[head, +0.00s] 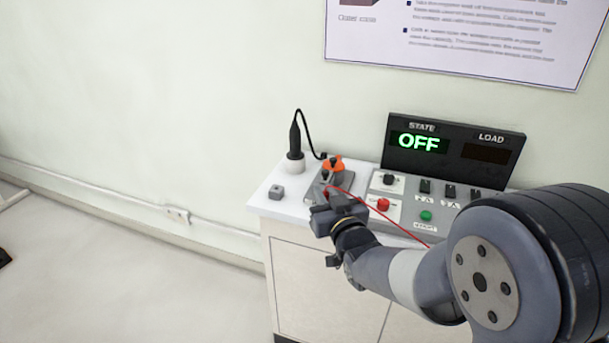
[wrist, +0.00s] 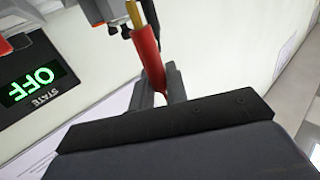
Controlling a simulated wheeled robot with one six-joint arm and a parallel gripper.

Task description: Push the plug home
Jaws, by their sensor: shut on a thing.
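The plug (wrist: 149,58) is a red sleeve with a brass pin at its end, seen in the wrist view. The pin points toward the top edge, where its tip is cut off, so I cannot tell whether it sits in a socket. My gripper (wrist: 165,88) is shut on the red sleeve. In the head view my gripper (head: 328,203) is at the front of a grey fixture (head: 322,183) with black knobs and an orange part (head: 333,164). A red wire (head: 405,227) runs from near my gripper across the control panel's front. My gripper hides most of the plug there.
The control panel (head: 405,208) has red and green buttons and several black switches. Its display (head: 420,142) reads STATE OFF; the LOAD window is dark. A black tool stands in a white holder (head: 293,164), with a small grey block (head: 276,192) in front.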

